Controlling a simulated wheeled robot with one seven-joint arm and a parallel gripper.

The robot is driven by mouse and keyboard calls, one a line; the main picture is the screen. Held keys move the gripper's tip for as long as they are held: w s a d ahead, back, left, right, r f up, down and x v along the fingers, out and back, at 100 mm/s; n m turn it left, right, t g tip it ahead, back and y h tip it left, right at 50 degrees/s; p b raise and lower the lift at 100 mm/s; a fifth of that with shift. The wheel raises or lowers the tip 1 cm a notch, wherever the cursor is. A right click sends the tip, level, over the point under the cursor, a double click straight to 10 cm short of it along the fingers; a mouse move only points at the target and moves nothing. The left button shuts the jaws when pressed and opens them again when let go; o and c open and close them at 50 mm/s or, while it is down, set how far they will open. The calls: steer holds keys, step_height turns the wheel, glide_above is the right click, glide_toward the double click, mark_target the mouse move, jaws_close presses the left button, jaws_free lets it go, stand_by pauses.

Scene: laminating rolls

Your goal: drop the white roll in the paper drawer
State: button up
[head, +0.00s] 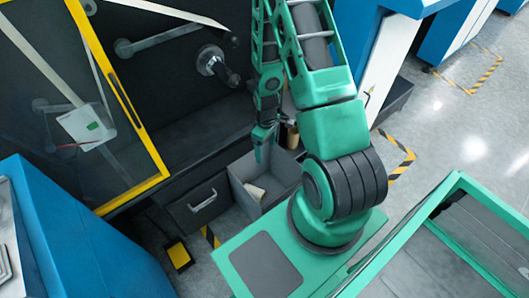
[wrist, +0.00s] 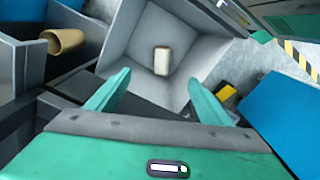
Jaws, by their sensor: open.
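A small off-white roll (head: 255,192) lies on the floor of the open grey drawer (head: 283,178). In the wrist view the roll (wrist: 162,61) rests near the middle of the drawer (wrist: 203,58), touching neither finger. My gripper (head: 263,142) is above the drawer, pointing down. In the wrist view its two green fingers (wrist: 159,78) are spread apart with nothing between them.
A tan roll (wrist: 66,40) lies in the dark space beside the drawer; it also shows behind my gripper in the head view (head: 292,136). A closed drawer (head: 200,204) with a handle is to the left. A yellow-framed glass door (head: 150,150) stands open at left.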

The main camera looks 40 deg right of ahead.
step_height(320, 180, up, 8)
steer(key=shift+f, duration=0.15)
stand_by(0.6)
